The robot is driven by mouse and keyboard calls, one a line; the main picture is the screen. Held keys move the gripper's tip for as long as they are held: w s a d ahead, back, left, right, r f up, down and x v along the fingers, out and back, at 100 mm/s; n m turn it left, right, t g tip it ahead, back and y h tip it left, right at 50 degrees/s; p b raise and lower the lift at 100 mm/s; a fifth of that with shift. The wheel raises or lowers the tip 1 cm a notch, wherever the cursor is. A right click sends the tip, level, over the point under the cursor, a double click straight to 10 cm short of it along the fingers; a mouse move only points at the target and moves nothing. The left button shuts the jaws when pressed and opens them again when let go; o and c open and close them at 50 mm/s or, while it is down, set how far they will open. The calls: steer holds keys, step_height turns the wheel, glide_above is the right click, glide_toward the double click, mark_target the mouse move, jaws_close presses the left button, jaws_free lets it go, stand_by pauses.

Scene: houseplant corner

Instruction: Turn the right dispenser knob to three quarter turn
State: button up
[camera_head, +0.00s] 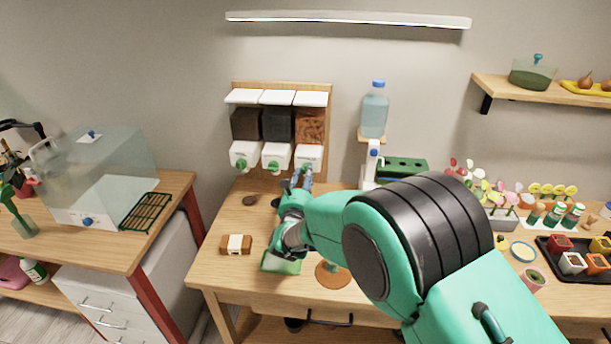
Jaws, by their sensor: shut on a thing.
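Three dispensers hang on a wooden board behind the table. The right dispenser (309,126) has a clear bin of orange-brown chips above a white base. The right dispenser knob (307,168) is green, at the front of that base, and is partly hidden by my fingers. My gripper (302,178) reaches up to it from below and is shut on it. The knob's turn angle cannot be read. The left knob (242,165) and middle knob (274,167) are green and stand free of my gripper.
A water bottle (374,112) stands on a white stand right of the dispensers. A green tray (281,264) lies under my arm, beside a small brown-and-white block (236,245). My arm covers much of the table's middle. Flower picks and pots fill the right side.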

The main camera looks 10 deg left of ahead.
steer(key=shift+m+g, duration=0.6)
steer(key=shift+m, duration=8.5)
steer(key=o, duration=1.2)
steer(key=shift+r, duration=0.1)
steer(key=shift+s+a+r, duration=0.1)
steer(key=shift+s+a, duration=0.05)
steer(key=shift+s, duration=1.85)
steer(key=shift+s+a+r, duration=0.1)
steer(key=shift+s, duration=1.9)
steer(key=shift+s+a+r, duration=0.1)
steer(key=shift+s+a, duration=0.05)
steer(key=shift+s, duration=1.85)
steer(key=shift+c, duration=0.3)
